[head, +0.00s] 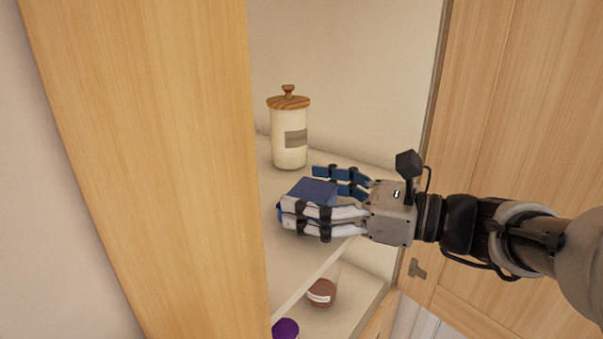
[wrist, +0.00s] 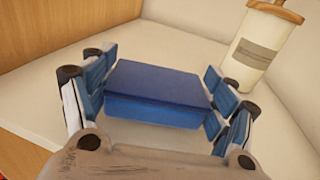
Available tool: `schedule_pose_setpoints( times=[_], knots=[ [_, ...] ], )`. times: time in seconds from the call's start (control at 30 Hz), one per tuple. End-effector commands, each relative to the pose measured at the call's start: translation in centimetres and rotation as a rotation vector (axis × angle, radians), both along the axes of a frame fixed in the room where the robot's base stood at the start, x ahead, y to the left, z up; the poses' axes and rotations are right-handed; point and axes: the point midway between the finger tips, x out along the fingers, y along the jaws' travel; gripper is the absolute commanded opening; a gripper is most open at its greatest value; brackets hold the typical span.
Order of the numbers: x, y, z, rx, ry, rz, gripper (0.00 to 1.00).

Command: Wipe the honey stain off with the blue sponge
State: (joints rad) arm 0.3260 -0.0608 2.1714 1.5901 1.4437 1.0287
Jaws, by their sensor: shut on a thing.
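The blue sponge (head: 314,191) is a flat block at the upper shelf of an open cupboard. My gripper (head: 325,195) reaches in from the right and is shut on the sponge. In the wrist view the sponge (wrist: 157,92) lies between the two pairs of blue-padded fingers (wrist: 160,98), its top face level. It is at or just above the shelf; I cannot tell whether it touches. No honey stain shows in either view; the sponge and gripper hide part of the shelf.
A cream jar with a wooden lid (head: 289,133) stands behind the sponge on the upper shelf (head: 272,220). A lower shelf holds a jar with a label (head: 321,292) and a purple-lidded one (head: 286,329). Wooden doors flank the opening at left (head: 160,150) and right (head: 520,130).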

Motion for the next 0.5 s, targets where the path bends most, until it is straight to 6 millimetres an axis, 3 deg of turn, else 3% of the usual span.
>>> schedule_pose_setpoints(
  times=[0.3, 0.5],
  knots=[
    [-0.1, 0.0, 0.0, -0.001, 0.004, 0.000, 0.62],
    [-0.1, 0.0, 1.2, -0.001, 0.004, 0.000, 0.62]
  ],
)
